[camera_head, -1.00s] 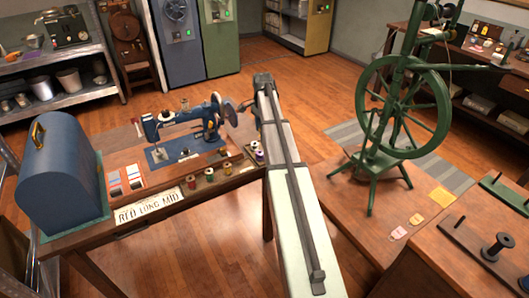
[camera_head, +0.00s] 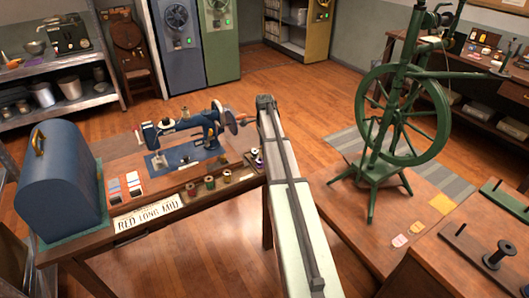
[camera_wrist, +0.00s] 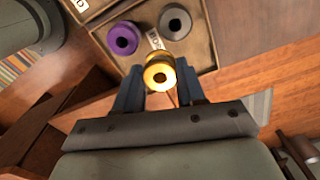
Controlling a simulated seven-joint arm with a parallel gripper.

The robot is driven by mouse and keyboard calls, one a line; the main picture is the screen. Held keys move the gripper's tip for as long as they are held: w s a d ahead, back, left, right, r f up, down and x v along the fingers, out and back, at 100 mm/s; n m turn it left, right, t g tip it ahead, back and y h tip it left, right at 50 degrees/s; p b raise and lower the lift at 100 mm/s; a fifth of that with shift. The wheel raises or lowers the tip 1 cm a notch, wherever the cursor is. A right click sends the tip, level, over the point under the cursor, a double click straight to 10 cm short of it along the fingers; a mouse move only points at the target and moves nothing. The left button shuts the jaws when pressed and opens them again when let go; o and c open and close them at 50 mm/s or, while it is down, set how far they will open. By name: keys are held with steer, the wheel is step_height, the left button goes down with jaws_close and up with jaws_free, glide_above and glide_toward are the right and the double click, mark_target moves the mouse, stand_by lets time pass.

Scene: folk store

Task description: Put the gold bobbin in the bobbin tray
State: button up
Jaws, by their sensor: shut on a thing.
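The gold bobbin (camera_wrist: 160,73) is between the two fingers of my gripper (camera_wrist: 160,88), which is shut on it, in the wrist view. It overlaps the near edge of a shallow wooden tray (camera_wrist: 207,54); whether it touches the tray cannot be told. A purple bobbin (camera_wrist: 123,38) and a grey bobbin (camera_wrist: 175,23) stand in that tray beyond it, with a small white label between them. In the head view my arm hides the gripper and the gold bobbin, while the purple bobbin (camera_head: 257,160) shows just left of the arm.
A blue sewing machine (camera_head: 190,135) stands behind several bobbins (camera_head: 209,183) along the table front. A blue domed case (camera_head: 62,180) stands at left, with a lettered sign (camera_head: 147,216) near it. A green spinning wheel (camera_head: 405,110) stands on the right table.

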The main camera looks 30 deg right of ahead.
steer(key=shift+f, duration=1.85)
steer(key=shift+f, duration=0.15)
steer(key=o, duration=0.5)
step_height(320, 180, up, 12)
steer(key=shift+r, duration=0.2)
